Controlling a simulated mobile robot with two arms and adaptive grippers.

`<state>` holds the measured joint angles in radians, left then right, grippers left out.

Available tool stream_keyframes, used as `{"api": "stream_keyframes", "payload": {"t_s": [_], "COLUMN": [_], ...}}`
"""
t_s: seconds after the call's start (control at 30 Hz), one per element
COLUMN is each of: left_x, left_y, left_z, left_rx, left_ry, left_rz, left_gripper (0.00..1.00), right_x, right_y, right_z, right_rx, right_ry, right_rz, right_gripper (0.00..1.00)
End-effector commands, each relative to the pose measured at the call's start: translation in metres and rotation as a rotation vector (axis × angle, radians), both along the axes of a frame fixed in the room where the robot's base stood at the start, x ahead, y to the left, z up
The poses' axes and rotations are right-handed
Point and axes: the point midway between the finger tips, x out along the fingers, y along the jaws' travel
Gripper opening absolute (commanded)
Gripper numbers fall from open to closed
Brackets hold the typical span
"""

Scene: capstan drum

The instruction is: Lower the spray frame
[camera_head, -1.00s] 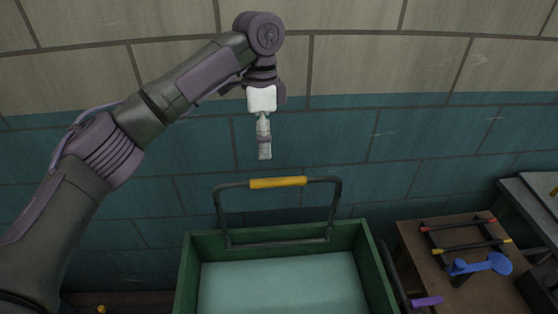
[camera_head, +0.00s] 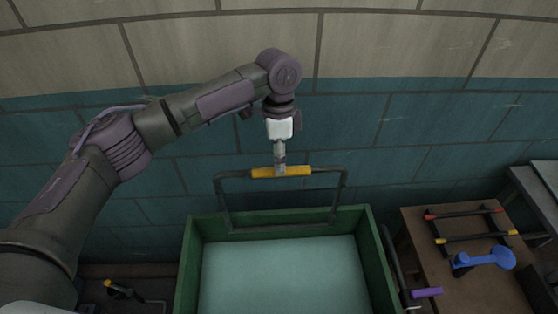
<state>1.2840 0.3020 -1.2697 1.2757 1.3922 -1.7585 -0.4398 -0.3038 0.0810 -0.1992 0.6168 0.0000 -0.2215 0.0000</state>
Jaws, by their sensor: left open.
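The spray frame (camera_head: 222,200) is a dark metal hoop with a yellow grip (camera_head: 264,172) on its top bar. It stands upright at the back of a green tank (camera_head: 188,262) with a pale, water-like surface inside. I cannot tell whether the fingers touch the grip. My right gripper does not show.
A wooden table (camera_head: 425,240) at the right holds a rack with red and yellow ends (camera_head: 470,238) and a blue tool (camera_head: 485,260). A lever with a purple handle (camera_head: 426,292) is beside the tank. A yellow-tipped crank (camera_head: 122,290) is at the left. A tiled wall stands behind.

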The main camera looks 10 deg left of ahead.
Motion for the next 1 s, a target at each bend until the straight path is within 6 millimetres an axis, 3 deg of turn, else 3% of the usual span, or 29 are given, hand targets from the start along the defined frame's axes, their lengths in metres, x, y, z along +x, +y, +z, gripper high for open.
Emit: {"api": "stream_keyframes", "payload": {"t_s": [0.17, 0.53, 0.83, 1.0], "left_x": [-0.003, -0.004, -0.004, -0.003], "left_y": [0.0, 0.0, 0.0, -0.001], "left_z": [-0.018, -0.024, -0.024, -0.024], "left_rx": [0.0, 0.0, 0.0, 0.0], "left_ry": [0.0, 0.0, 0.0, -0.001], "left_rz": [0.0, 0.001, 0.001, 0.0], "left_gripper": [0.5, 0.5, 0.0, 0.0], "right_x": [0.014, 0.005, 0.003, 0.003], "right_y": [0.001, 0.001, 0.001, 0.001], "right_z": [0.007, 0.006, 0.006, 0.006], "right_rx": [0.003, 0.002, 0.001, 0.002], "right_ry": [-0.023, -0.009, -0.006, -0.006], "right_rz": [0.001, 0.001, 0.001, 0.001], "right_gripper": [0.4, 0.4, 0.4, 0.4]}}
